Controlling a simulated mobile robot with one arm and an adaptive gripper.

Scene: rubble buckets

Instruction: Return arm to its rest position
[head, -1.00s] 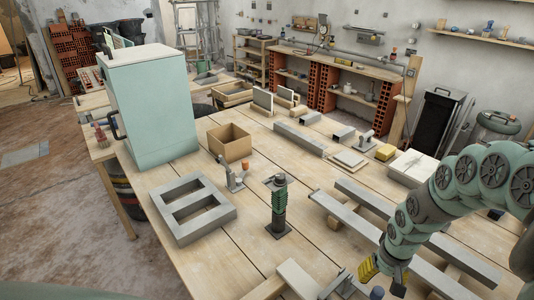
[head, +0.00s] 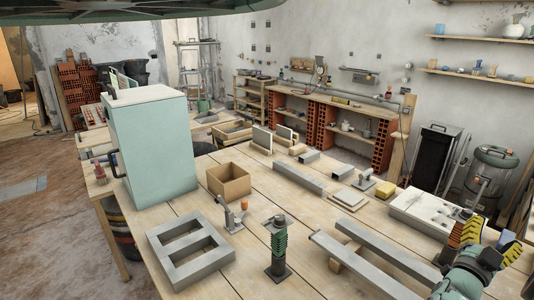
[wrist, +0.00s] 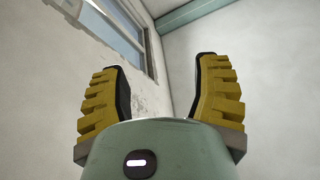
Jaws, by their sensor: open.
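My gripper (head: 488,236) shows at the right edge of the head view, above the right side of the workbench, with its yellow padded fingers pointing up. In the wrist view my gripper (wrist: 160,95) has its two yellow ridged fingers spread apart, with nothing between them. Beyond the fingers that view shows only a pale wall, a window (wrist: 115,28) and a green beam (wrist: 195,10). My gripper is open and empty.
The wooden workbench (head: 235,275) holds a pale green cabinet (head: 153,140), a cardboard box (head: 229,182), a grey block frame (head: 190,250), a green spring post (head: 278,250) and grey bars (head: 365,265). A black bin (head: 434,160) and a lidded drum (head: 490,172) stand behind at right.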

